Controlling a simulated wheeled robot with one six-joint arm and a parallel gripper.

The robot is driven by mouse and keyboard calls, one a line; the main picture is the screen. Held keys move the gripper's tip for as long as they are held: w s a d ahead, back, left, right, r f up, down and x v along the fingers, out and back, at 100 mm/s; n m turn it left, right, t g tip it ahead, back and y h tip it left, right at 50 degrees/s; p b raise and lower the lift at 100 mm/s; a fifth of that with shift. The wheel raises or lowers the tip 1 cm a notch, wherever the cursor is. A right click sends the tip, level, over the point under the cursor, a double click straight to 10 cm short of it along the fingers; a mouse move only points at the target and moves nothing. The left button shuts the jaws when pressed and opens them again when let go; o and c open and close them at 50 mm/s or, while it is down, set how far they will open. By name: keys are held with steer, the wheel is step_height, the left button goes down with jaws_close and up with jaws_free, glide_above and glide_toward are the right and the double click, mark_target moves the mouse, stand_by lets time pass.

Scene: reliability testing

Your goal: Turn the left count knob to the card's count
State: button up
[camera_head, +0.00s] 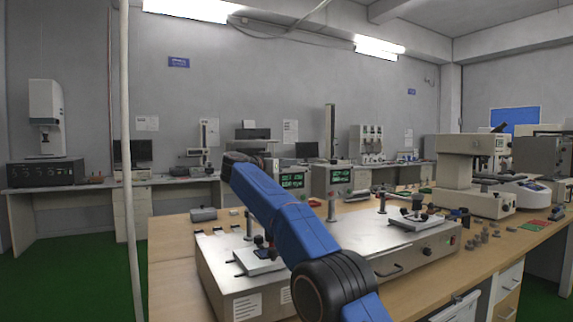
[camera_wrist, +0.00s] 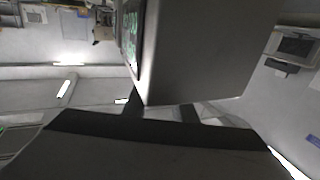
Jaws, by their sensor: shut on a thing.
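My blue arm reaches away from me to the left unit with a green count display (camera_head: 292,180). My gripper (camera_wrist: 162,110) shows as two dark fingers against the near end of a grey box (camera_wrist: 205,50), whose green screen (camera_wrist: 132,30) is seen almost edge-on. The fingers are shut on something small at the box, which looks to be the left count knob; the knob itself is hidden. In the head view the fingers are hidden behind the wrist. A second unit with a green display (camera_head: 340,176) stands to the right. The card cannot be made out.
A wide metal test bench unit (camera_head: 370,240) with posts and small plates stands on the wooden table (camera_head: 170,240) below my arm. A microscope-like instrument (camera_head: 470,175) and several small loose parts are at the right. A thin white pole (camera_head: 128,150) stands at left.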

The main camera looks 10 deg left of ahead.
steer(key=shift+a+f, duration=0.1)
steer(key=o, duration=1)
steer(key=shift+s, duration=0.1)
steer(key=shift+o, duration=0.2)
steer(key=shift+s, duration=0.1)
steer(key=v, duration=1.7)
steer(key=shift+a, duration=0.15)
